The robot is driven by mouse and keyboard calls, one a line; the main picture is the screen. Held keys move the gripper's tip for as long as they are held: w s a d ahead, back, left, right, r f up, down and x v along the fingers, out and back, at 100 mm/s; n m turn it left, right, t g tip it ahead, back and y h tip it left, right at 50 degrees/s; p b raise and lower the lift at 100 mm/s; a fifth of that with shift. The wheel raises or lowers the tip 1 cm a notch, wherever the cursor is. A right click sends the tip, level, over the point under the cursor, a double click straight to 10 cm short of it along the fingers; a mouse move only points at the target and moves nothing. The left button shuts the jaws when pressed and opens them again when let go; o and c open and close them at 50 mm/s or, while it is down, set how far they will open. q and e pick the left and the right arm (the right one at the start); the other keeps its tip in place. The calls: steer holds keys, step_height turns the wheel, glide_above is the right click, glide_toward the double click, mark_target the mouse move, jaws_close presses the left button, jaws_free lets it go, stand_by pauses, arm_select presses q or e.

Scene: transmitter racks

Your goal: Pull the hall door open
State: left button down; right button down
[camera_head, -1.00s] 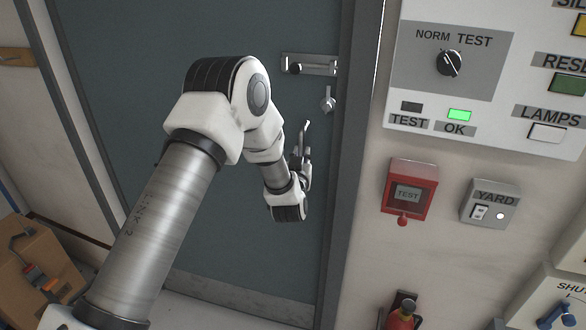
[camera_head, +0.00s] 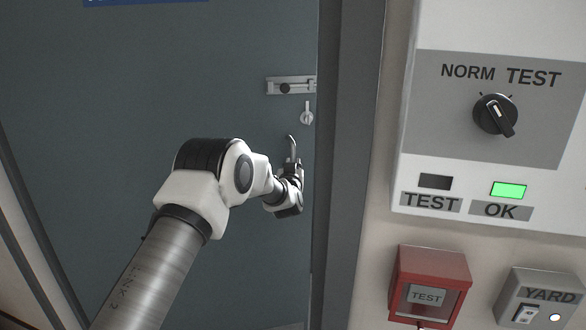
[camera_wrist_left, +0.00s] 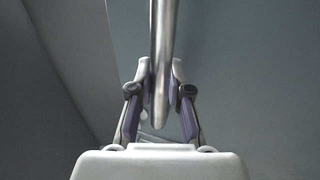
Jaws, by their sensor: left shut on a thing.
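The blue-grey hall door (camera_head: 110,110) fills the left and middle of the head view. Its metal pull handle (camera_head: 291,148) stands near the door's right edge, and it is a vertical bar in the left wrist view (camera_wrist_left: 161,60). My left gripper (camera_head: 291,172) is at the handle, with its fingers on either side of the bar in the wrist view (camera_wrist_left: 161,90), shut on it. A slide bolt (camera_head: 290,86) and a small turn knob (camera_head: 307,114) sit above the handle. I cannot tell whether the door stands slightly ajar. My right gripper is not in view.
The grey door frame (camera_head: 345,170) runs up right of the door. On the wall beyond it are a control panel (camera_head: 420,100) with a rotary switch (camera_head: 495,115), a red test box (camera_head: 428,284) and a yard switch box (camera_head: 540,298).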

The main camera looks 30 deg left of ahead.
arm_select(q)
steer(key=shift+w+a+f, duration=0.2)
steer(key=shift+w+a, duration=0.1)
steer(key=shift+w, duration=0.05)
steer(key=shift+r, duration=0.1)
steer(key=c, duration=1.1)
jaws_free()
steer(key=v, duration=1.2)
